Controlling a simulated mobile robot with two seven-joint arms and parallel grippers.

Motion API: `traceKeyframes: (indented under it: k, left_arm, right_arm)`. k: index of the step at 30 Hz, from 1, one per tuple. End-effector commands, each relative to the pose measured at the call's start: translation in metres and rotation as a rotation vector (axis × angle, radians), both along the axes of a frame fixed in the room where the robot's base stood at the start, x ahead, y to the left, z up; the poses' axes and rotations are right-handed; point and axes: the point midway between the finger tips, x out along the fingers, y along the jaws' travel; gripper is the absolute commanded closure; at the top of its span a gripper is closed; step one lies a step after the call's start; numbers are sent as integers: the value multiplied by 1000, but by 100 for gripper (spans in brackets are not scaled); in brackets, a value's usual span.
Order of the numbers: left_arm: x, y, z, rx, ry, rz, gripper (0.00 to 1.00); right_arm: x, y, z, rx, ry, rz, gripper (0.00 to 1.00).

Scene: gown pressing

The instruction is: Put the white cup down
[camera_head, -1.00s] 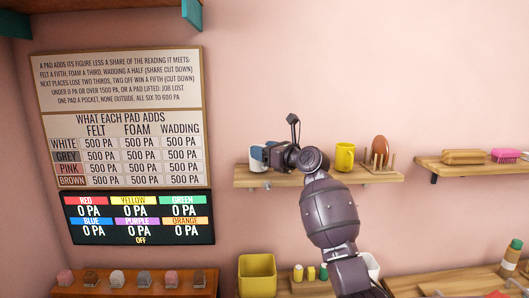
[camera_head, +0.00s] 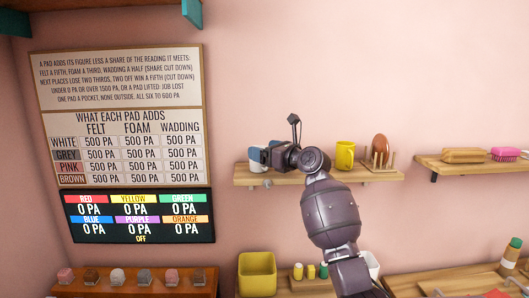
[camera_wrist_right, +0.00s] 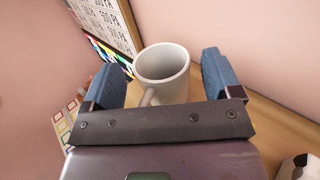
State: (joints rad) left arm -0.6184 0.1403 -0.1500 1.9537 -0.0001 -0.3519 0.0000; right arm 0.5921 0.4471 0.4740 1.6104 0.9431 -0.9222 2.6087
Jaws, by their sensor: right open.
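The white cup (camera_wrist_right: 165,68) stands upright between the two blue fingers of my right gripper (camera_wrist_right: 158,62) in the right wrist view. Its handle points toward the gripper's palm. The fingers are open, with a gap on either side of the cup. In the head view my right gripper (camera_head: 268,156) is over the left end of the wall shelf (camera_head: 315,181). There the white cup (camera_head: 254,166) is mostly hidden behind the fingers and appears to rest on the shelf. My left gripper is not in view.
A yellow mug (camera_head: 345,155) and a wooden rack (camera_head: 380,162) with a brown oval object stand farther right on the shelf. Another shelf (camera_head: 470,168) holds brushes. Below are a yellow bin (camera_head: 257,274) and small bottles. A board and display hang left.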

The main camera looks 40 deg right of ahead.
Motion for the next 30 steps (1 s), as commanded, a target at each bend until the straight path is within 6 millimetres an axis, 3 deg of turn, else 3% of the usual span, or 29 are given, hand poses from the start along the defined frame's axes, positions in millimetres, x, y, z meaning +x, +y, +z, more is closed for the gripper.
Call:
traceKeyframes:
  k: [18,30]
  left_arm:
    - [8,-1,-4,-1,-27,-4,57]
    - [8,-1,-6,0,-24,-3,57]
  right_arm:
    - [-100,-24,-2,-1,0,-1,16]
    - [-113,-27,-1,0,1,-1,16]
